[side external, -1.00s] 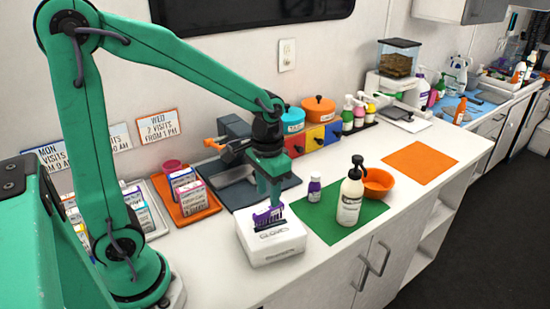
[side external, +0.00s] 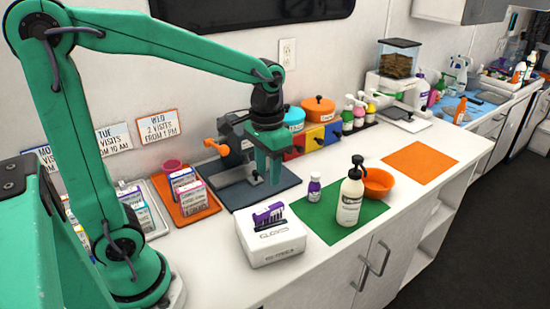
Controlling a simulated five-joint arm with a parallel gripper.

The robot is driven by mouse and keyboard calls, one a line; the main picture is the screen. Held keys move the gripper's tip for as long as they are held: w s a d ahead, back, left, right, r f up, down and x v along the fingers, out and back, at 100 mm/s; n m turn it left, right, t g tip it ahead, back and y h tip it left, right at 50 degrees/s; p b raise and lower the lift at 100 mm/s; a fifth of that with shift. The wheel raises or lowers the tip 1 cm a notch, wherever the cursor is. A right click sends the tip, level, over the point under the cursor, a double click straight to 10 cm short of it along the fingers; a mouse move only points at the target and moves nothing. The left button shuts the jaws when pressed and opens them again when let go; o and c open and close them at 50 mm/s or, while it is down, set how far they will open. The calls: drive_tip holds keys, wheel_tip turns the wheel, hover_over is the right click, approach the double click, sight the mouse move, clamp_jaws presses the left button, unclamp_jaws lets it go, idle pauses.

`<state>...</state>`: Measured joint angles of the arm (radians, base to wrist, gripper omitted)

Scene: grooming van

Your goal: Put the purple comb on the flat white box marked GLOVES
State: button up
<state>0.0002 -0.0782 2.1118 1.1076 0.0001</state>
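The purple comb (side external: 268,214) lies on top of the flat white box (side external: 272,246) marked GLOVES, at the front of the white counter. Its dark teeth face the front and partly cover the lettering on the box top. My gripper (side external: 268,180) is above and behind the comb, apart from it. Its green fingers point down and are parted, with nothing held between them.
An orange tray (side external: 200,210) is at left. An orange mat (side external: 419,162) lies bare at right.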

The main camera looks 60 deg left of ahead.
drive_tip(key=s+r+t, duration=0.4)
drive_tip(key=s+t, duration=0.1)
drive_tip(key=s, duration=0.4)
drive_tip(key=shift+s+r+t, duration=0.25)
drive_tip(key=shift+s+t, duration=0.05)
idle(0.4)
